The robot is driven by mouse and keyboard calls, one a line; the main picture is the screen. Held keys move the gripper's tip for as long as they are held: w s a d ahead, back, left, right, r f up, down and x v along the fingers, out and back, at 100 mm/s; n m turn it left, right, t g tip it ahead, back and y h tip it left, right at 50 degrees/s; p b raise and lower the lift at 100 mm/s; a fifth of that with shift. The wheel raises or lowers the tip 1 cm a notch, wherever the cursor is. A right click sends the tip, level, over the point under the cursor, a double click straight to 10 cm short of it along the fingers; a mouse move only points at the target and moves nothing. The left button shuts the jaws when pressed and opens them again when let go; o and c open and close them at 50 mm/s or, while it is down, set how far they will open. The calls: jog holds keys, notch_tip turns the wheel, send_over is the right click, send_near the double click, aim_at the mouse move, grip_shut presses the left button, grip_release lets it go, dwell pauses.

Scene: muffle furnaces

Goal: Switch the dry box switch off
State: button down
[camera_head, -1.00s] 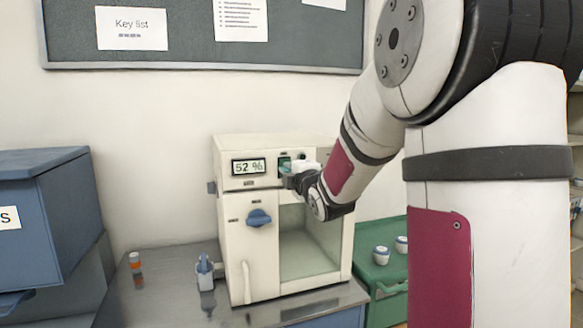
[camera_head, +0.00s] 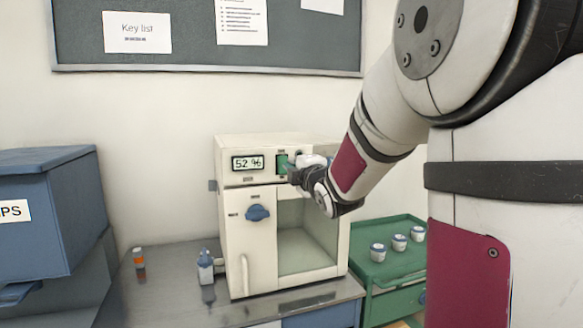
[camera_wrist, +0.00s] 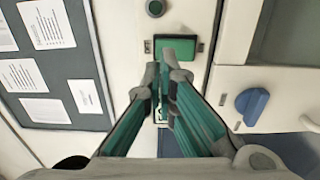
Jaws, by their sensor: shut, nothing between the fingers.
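The cream dry box (camera_head: 247,196) stands on the metal bench, with a display (camera_head: 247,163) reading 52 %. Its green switch (camera_head: 281,168) is on the upper front panel, right of the display. In the wrist view the green switch (camera_wrist: 179,46) sits just beyond the fingertips, which cover its lower edge. I cannot tell its position or whether the tips touch it. My gripper (camera_head: 290,172) is shut and empty, close in front of the panel; it also shows in the wrist view (camera_wrist: 165,76). A blue knob (camera_head: 258,213) is on the door below.
A round button (camera_wrist: 156,8) is near the switch. A small bottle (camera_head: 205,268) and an orange vial (camera_head: 138,260) stand on the bench (camera_head: 170,285) left of the box. A green drawer unit (camera_head: 385,268) with white jars is at right, a blue cabinet (camera_head: 30,210) at left.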

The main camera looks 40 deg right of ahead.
jog(key=r+v, duration=0.1)
jog(key=v, duration=0.7)
jog(key=shift+r, duration=0.2)
jog(key=shift+a, duration=0.1)
jog(key=s+a+f+m+g+y+p, duration=0.1)
jog(key=s+a+f+m+g, duration=0.2)
jog(key=s+a, duration=0.4)
jog(key=s+a+f+m+g+y+p, duration=0.2)
jog(key=s+a+f+m+g, duration=0.2)
jog(key=s, duration=0.9)
jog(key=s+a+f+m+g+y+p, duration=0.2)
jog(key=s+a+f+m+g, duration=0.2)
jog(key=s+a, duration=0.6)
jog(key=m+g, duration=0.2)
jog(key=m, duration=0.1)
jog(key=shift+s+a+m, duration=0.15)
jog(key=shift+a+m, duration=0.1)
jog(key=shift+m, duration=0.15)
